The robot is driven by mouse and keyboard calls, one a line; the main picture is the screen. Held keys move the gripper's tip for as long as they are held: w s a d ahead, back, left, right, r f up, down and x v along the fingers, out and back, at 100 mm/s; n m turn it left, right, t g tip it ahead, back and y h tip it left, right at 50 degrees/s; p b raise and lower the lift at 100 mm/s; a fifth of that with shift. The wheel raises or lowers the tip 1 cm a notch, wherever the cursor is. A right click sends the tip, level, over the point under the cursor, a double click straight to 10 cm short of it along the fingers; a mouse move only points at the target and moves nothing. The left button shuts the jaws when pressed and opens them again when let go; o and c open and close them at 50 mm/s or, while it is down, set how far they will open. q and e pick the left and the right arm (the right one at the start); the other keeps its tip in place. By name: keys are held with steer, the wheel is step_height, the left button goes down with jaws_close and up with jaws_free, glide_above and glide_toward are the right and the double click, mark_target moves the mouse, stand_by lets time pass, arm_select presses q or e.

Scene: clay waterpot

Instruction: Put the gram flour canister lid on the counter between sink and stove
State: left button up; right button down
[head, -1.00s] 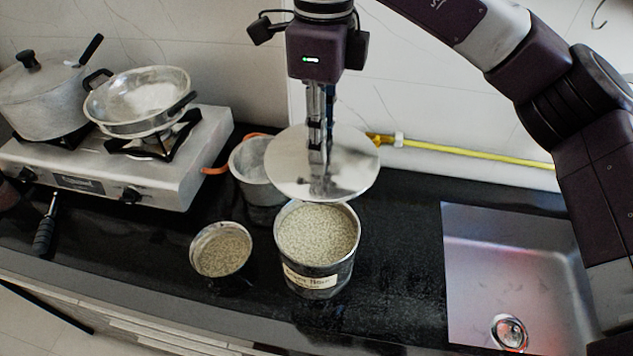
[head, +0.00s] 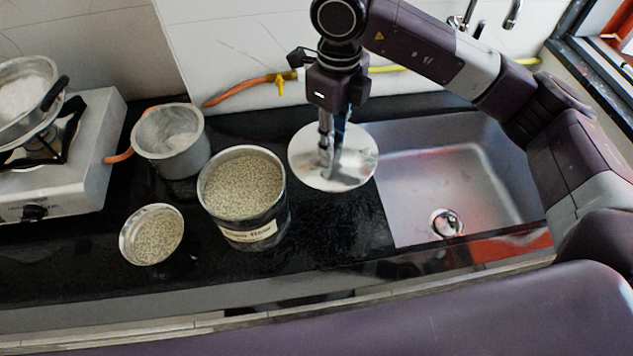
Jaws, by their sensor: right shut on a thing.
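The gram flour canister (head: 250,232) stands open on the black counter (head: 335,235), full of pale grainy flour, with a label on its front. Its round silver lid (head: 305,165) is in my right gripper (head: 331,160), which is shut on it from above. The lid is to the right of the canister, near the sink's left edge, and looks roughly level. I cannot tell whether it touches the counter. My left gripper is not in view.
A small bowl of grain (head: 152,236) and an empty grey pot (head: 170,140) stand left of the canister. The stove (head: 90,165) with a pan (head: 25,90) is at far left. The sink (head: 470,185) is at right. Counter in front of the lid is bare.

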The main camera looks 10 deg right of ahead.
step_height(320, 180, down, 18)
steer(key=p, duration=0.3)
steer(key=shift+w+d+r+p, duration=0.1)
steer(key=shift+r+p, duration=0.15)
steer(key=shift+p, duration=0.15)
steer(key=shift+f, duration=0.2)
steer(key=c, duration=1.7)
jaws_free()
steer(key=shift+r, duration=0.1)
